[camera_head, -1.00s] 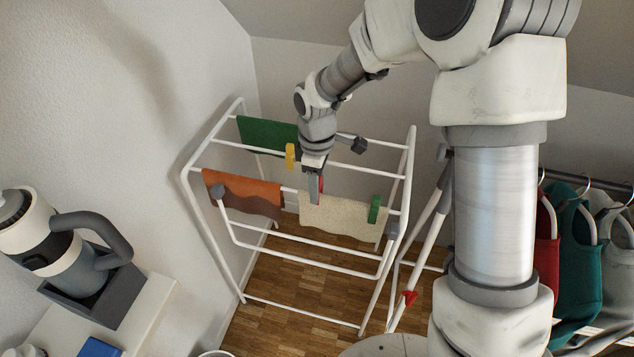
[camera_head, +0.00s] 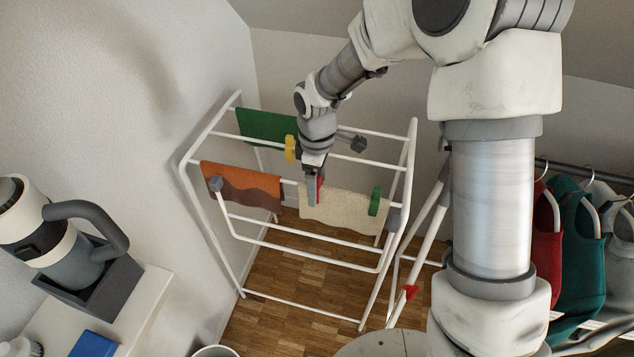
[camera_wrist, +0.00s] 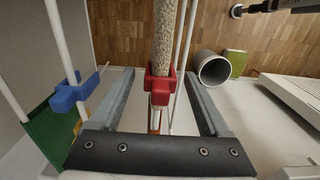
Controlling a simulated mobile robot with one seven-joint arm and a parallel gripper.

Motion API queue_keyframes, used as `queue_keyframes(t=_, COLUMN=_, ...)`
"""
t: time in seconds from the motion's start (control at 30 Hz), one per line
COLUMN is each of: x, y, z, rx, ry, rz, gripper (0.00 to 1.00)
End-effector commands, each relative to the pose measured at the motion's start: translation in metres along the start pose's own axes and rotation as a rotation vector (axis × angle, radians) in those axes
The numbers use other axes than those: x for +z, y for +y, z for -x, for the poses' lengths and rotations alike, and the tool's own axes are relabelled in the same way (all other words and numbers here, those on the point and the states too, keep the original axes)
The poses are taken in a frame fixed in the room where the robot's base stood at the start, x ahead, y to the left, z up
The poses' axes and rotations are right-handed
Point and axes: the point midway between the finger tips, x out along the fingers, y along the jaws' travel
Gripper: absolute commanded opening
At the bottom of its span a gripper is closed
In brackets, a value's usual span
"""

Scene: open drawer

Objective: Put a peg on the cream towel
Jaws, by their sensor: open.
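The cream towel (camera_head: 343,212) hangs over a rail of the white drying rack. In the wrist view the towel (camera_wrist: 166,38) runs along its rail, seen from above. A red peg (camera_wrist: 160,84) straddles the rail at the towel's near end and appears to pinch the cloth. It also shows partly behind my gripper in the head view (camera_head: 320,187). My gripper (camera_wrist: 160,103) is open, one finger on each side of the red peg, with gaps visible on both sides. A green peg (camera_head: 375,201) sits near the towel's right end.
The rack (camera_head: 306,262) also holds an orange-brown towel (camera_head: 240,182) and a green towel (camera_head: 266,127) with a yellow peg (camera_head: 290,149). A blue peg (camera_wrist: 75,93) is on a neighbouring rail, left of my fingers. Clothes hang at the right.

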Motion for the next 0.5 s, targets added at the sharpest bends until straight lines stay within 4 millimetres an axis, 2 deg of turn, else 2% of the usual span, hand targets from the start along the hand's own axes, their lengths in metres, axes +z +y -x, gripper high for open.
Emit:
queue_keyframes(t=0.17, x=0.000, y=0.000, z=0.002, rx=0.001, ry=0.000, rz=0.000, gripper=0.79)
queue_keyframes(t=0.27, x=0.000, y=0.001, z=0.010, rx=0.002, ry=0.001, rz=-0.001, gripper=0.79)
queue_keyframes(t=0.37, x=0.000, y=0.001, z=0.026, rx=0.004, ry=0.002, rz=-0.002, gripper=0.79)
queue_keyframes(t=0.5, x=0.000, y=0.001, z=0.059, rx=0.005, ry=0.003, rz=-0.001, gripper=0.79)
